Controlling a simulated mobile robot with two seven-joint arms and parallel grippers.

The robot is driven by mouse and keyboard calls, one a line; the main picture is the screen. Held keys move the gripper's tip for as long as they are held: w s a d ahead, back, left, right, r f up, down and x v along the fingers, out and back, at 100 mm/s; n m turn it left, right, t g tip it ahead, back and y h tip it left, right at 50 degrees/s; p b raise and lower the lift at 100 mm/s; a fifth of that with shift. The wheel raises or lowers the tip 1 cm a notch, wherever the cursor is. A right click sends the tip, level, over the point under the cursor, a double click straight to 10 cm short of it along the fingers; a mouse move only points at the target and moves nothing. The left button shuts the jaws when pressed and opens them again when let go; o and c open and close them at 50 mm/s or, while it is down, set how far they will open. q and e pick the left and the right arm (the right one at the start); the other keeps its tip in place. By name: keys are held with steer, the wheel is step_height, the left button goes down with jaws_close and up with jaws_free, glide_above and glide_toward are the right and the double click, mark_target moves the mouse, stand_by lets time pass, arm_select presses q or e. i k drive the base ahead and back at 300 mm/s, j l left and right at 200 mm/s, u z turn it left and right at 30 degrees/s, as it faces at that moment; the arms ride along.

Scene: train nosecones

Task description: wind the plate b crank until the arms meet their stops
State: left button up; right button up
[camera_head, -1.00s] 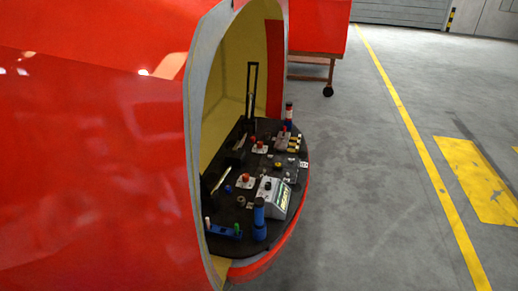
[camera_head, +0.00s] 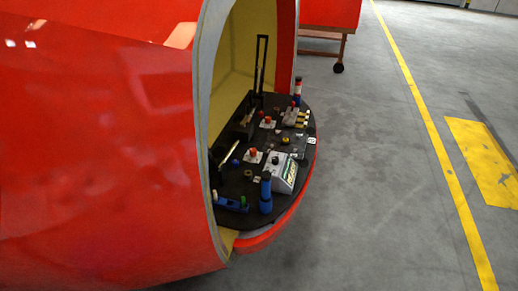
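A dark work plate (camera_head: 240,183) sits in the open mouth of a red nosecone (camera_head: 110,150). It carries several small devices, red-topped knobs and a grey-white box (camera_head: 285,172) with a label. A tall black frame (camera_head: 261,65) stands at the back. I cannot tell which plate is plate b, or make out its crank, arms or stops at this size. Neither of my grippers is in view.
The nosecone's red shell fills the left side. A red piece on a wheeled brown stand (camera_head: 322,35) is behind.

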mark_target(242, 124)
steer(key=i+l+z, duration=0.6)
steer(key=i+z, duration=0.4)
steer(key=i+l, duration=0.1)
steer(key=i, duration=0.95)
steer(key=i+l+u, duration=0.1)
steer(key=i, duration=0.4)
steer(key=i+l+u, duration=0.15)
steer(key=i+u, duration=0.25)
steer(key=i+l+u, duration=0.2)
steer(key=u, duration=0.2)
steer(key=i+l+u, duration=0.3)
steer(key=u, duration=0.15)
steer(key=i+l+u, duration=0.2)
steer(key=l+u, duration=0.2)
steer(key=i+l+u, duration=0.15)
steer(key=l+u, duration=0.25)
steer(key=i+l+u, duration=0.3)
steer(key=i+l, duration=0.2)
steer(key=i, duration=0.05)
